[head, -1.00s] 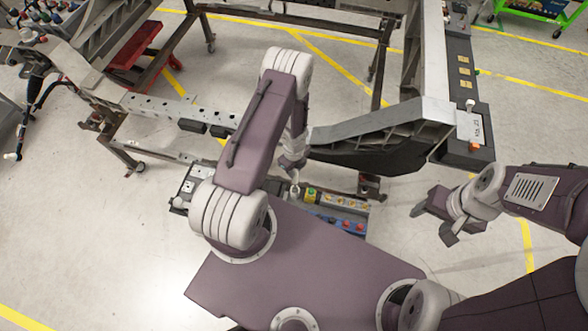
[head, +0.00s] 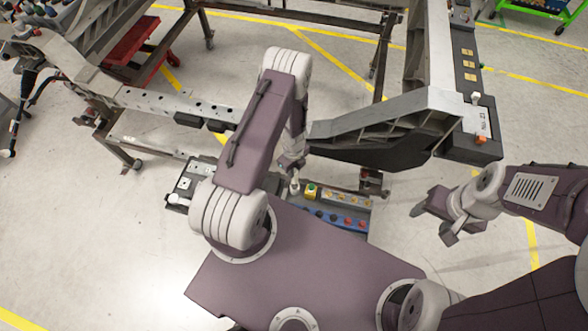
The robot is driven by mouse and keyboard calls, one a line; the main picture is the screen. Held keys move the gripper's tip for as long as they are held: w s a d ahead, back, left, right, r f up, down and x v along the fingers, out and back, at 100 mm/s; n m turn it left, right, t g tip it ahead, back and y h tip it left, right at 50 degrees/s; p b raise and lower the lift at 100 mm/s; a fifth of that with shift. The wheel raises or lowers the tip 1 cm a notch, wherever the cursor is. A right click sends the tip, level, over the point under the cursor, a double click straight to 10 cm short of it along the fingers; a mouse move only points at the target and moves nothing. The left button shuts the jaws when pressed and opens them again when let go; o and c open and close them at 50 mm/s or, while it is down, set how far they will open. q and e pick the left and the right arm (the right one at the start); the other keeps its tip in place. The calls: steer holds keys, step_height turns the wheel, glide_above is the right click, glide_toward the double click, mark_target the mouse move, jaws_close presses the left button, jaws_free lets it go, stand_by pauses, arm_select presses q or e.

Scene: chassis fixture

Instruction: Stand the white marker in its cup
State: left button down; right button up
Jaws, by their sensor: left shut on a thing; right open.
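My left gripper (head: 291,163) is partly hidden by its own arm and points down over the near control panel. It is shut on a small pale piece, which looks like the white marker (head: 294,187), seen just below the fingers. Most of the marker is hidden, so its tilt is hard to tell. I cannot make out its cup for sure. My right gripper (head: 437,225) is open and empty over bare floor at the right, apart from the fixture.
The control panel (head: 340,221) with coloured buttons lies close below my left gripper. The grey chassis fixture (head: 380,118) spans the space beyond it. A dark box with yellow labels (head: 469,78) is at the right. A red cart (head: 135,55) stands behind.

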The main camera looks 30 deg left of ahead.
arm_select(q)
steer(key=shift+f, duration=0.1)
stand_by(0.4)
steer(key=shift+f+b, duration=2.95)
steer(key=c, duration=1.2)
jaws_free()
steer(key=shift+o, duration=0.2)
steer(key=shift+r, duration=0.1)
step_height(320, 180, up, 9)
steer(key=p, duration=0.9)
